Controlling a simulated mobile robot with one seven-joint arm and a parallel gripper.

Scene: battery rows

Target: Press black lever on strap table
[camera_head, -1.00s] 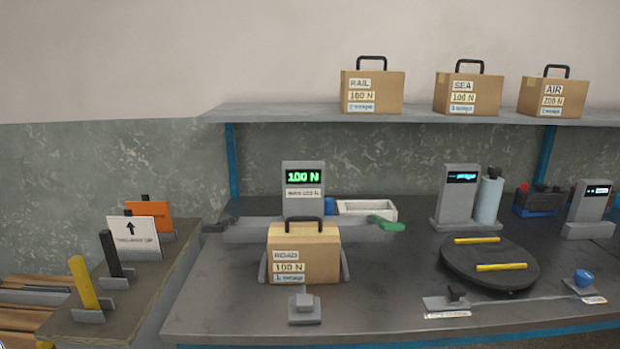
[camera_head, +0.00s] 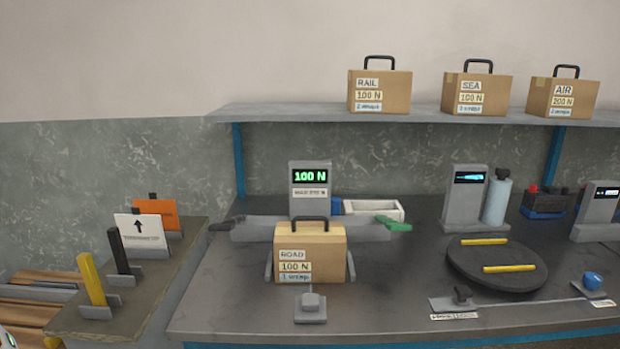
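On the grey worktop (camera_head: 400,320), a grey strapping station with a green "100 N" display (camera_head: 310,177) holds a cardboard box marked ROAD (camera_head: 332,259) between its grey supports. I cannot tell from the labels which black part is the named lever. My gripper is not in view.
A side bench at the left carries a yellow handle (camera_head: 93,282), a black handle (camera_head: 121,252) and signs. A black turntable (camera_head: 497,263) with yellow bars sits at the right. A grey pedal-like block (camera_head: 310,307) stands before the box. Boxes sit on the shelf (camera_head: 300,114) above.

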